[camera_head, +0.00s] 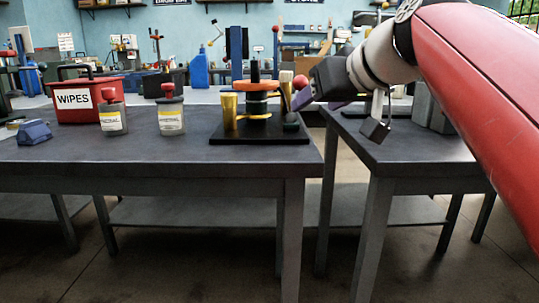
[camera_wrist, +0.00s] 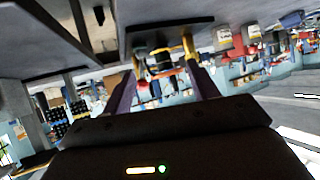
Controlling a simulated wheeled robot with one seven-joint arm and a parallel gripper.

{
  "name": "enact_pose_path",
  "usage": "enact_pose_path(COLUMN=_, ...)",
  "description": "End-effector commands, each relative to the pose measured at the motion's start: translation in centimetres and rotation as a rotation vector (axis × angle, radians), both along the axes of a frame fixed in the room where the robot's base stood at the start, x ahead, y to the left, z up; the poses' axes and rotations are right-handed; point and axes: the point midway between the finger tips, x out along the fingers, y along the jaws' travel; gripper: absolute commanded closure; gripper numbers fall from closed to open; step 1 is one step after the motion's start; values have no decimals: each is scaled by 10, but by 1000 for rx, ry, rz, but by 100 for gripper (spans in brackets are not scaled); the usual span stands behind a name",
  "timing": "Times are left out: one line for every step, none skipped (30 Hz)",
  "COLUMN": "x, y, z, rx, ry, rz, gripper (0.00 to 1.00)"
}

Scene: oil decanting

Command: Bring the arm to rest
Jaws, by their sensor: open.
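My gripper (camera_head: 320,101) is at the right of the black-based stand (camera_head: 262,136), in the air near the gap between the two tables. In the wrist view my gripper (camera_wrist: 161,76) has its two purple fingers apart, with nothing held between them. The stand bears an orange disc, a dark round body and gold cylinders (camera_head: 230,110). In the upside-down wrist view the stand's gold parts (camera_wrist: 188,44) appear beyond the fingers. In the head view my arm and gripper stand in front of part of the background and right table.
On the left table (camera_head: 190,155) are a red WIPES box (camera_head: 88,105), two red-topped bottles (camera_head: 112,118) (camera_head: 171,115) and a blue block (camera_head: 34,132). The right table (camera_head: 410,150) holds grey canisters (camera_head: 432,112). A gap separates the tables. The left table's front is clear.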

Motion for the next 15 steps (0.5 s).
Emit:
enact_pose_path(x=-5, y=-1, z=-8, rx=-4, ry=23, rz=-14, gripper=41)
enact_pose_path(x=-9, y=-2, z=-14, rx=-4, ry=38, rz=-24, gripper=41)
enact_pose_path(x=-13, y=-4, z=-23, rx=-8, ry=59, rz=-39, gripper=41)
enact_pose_path(x=-16, y=-6, z=-30, rx=-9, ry=76, rz=-50, gripper=41)
enact_pose_path(x=-20, y=-7, z=-38, rx=-12, ry=93, rz=-64, gripper=41)
enact_pose_path(x=-26, y=-10, z=-49, rx=-16, ry=118, rz=-81, gripper=41)
enact_pose_path(x=-31, y=-12, z=-58, rx=-19, ry=138, rz=-97, gripper=41)
enact_pose_path(x=-37, y=-14, z=-68, rx=-23, ry=160, rz=-111, gripper=41)
enact_pose_path(x=-46, y=-17, z=-83, rx=-30, ry=191, rz=-134, gripper=41)
enact_pose_path(x=-54, y=-20, z=-96, rx=-35, ry=217, rz=-153, gripper=41)
enact_pose_path(x=-62, y=-23, z=-109, rx=-43, ry=243, rz=-172, gripper=41)
enact_pose_path(x=-76, y=-28, z=-130, rx=-54, ry=282, rz=-201, gripper=41)
enact_pose_path(x=-86, y=-31, z=-146, rx=-64, ry=310, rz=-223, gripper=41)
enact_pose_path(x=-97, y=-35, z=-162, rx=-74, ry=338, rz=-243, gripper=41)
enact_pose_path(x=-111, y=-40, z=-183, rx=-87, ry=372, rz=-270, gripper=41)
